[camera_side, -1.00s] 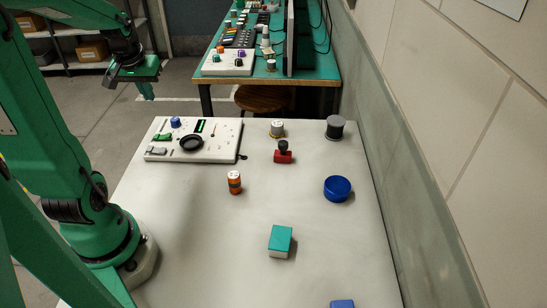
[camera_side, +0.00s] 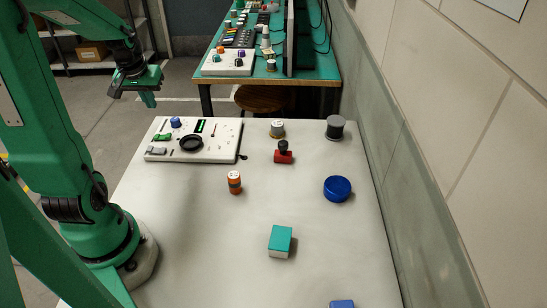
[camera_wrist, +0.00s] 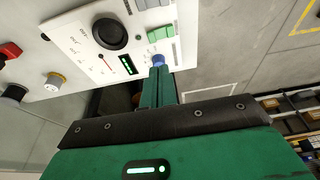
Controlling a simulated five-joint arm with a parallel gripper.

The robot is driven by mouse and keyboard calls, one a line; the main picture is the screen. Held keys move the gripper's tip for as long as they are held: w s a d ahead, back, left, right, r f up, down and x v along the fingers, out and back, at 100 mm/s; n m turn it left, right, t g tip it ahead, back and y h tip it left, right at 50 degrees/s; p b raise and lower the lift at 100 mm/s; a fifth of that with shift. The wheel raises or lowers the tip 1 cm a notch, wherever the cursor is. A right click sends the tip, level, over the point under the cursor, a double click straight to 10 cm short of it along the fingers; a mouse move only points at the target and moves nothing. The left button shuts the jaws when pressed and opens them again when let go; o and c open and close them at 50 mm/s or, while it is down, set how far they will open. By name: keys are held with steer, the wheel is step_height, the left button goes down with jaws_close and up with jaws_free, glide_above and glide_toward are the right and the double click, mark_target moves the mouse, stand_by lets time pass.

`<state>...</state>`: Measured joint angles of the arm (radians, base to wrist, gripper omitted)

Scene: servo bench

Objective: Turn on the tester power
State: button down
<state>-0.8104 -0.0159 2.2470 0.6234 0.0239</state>
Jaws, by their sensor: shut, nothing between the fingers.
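The tester (camera_side: 225,148), a white flat box, lies at the back left of the pale table. On it I see a blue knob (camera_side: 175,122), a lit green display (camera_side: 200,127), a green switch (camera_side: 162,137), a grey switch (camera_side: 155,151) and a round black dial (camera_side: 191,143). I cannot tell which control is the power. My gripper (camera_side: 148,99) is shut and empty, in the air beyond the tester's far left corner. In the wrist view its fingers (camera_wrist: 158,74) overlap the blue knob (camera_wrist: 157,60) in line of sight; the green switch (camera_wrist: 161,32) shows beyond.
An orange-and-black cylinder (camera_side: 235,182), a red block with black knob (camera_side: 283,156), a white-topped cylinder (camera_side: 277,129), a grey spool (camera_side: 335,129), a blue round container (camera_side: 337,188) and a teal-topped box (camera_side: 280,240) stand apart on the table. A wall runs along the right.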

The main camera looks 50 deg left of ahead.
glide_above(168, 135)
steer(key=f, duration=0.6)
steer(key=s+f, duration=0.1)
steer(key=f, duration=0.1)
steer(key=shift+f, duration=0.4)
steer(key=shift+d+x, duration=0.2)
steer(key=shift+x, duration=0.8)
steer(key=shift+d+f, duration=0.1)
steer(key=shift+w+d+f, duration=0.1)
steer(key=shift+f, duration=0.15)
steer(key=shift+s+a+r, duration=0.25)
steer(key=shift+s+a, duration=0.25)
steer(key=shift+a, duration=0.05)
